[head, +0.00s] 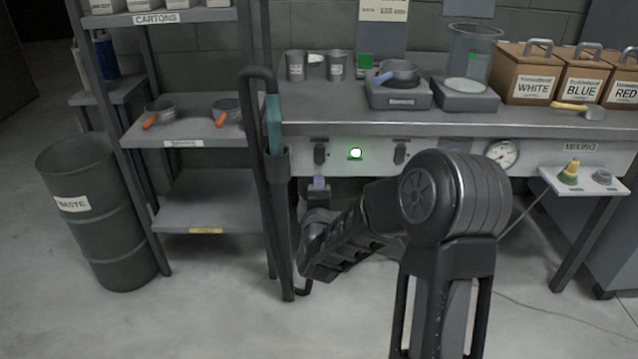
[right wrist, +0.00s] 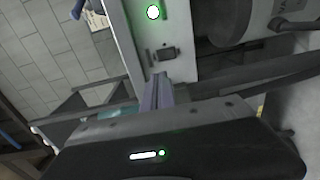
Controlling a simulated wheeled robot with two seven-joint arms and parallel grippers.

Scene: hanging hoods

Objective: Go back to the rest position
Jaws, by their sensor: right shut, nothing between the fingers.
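My right gripper (head: 318,184) is in front of the bench's front panel, below the left black switch. Its forearm comes in from the lower right and reaches up to the left. The fingers are shut with nothing between them. In the right wrist view the closed purple-grey fingers (right wrist: 158,92) point up toward the panel with its green lamp (right wrist: 153,12). I cannot tell whether they touch the panel. My left gripper is not in view.
The bench front panel (head: 440,157) has a lit green lamp (head: 356,153) and a gauge (head: 503,154). A shelf rack (head: 190,130) stands left, with a teal-handled tool (head: 274,124) at its right post. A waste bin (head: 98,220) stands farther left. A small side table (head: 584,182) is right.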

